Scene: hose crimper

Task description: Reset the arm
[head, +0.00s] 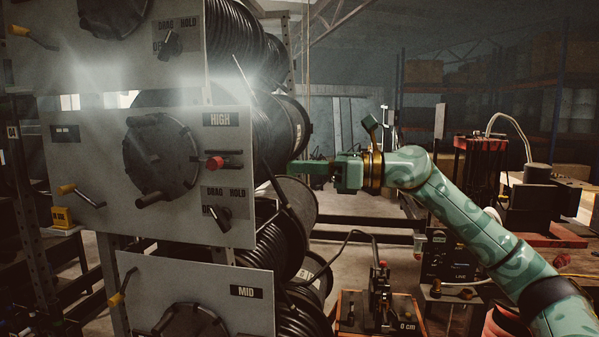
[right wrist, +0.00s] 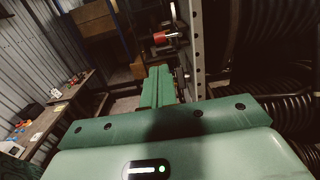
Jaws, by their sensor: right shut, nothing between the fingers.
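My right arm, pale green with darker patterns, comes in from the lower right in the head view. Its gripper (head: 300,168) points left toward the hose reels and is shut and empty. In the right wrist view the two green fingers (right wrist: 158,86) lie together with nothing between them. The gripper is right of the grey HIGH panel (head: 95,140), which has a black round handwheel (head: 158,158), a red-knobbed lever (head: 214,163) and a DRAG/HOLD knob (head: 217,213). The gripper appears apart from these controls. My left gripper is not in view.
Black hose reels (head: 272,235) stand behind the panels, close to my right gripper. The MID panel (head: 200,282) is below. An orange-edged unit marked 0 cm (head: 378,310) stands low in the middle. In the wrist view, a perforated post (right wrist: 196,45) and red knob (right wrist: 164,37) are ahead.

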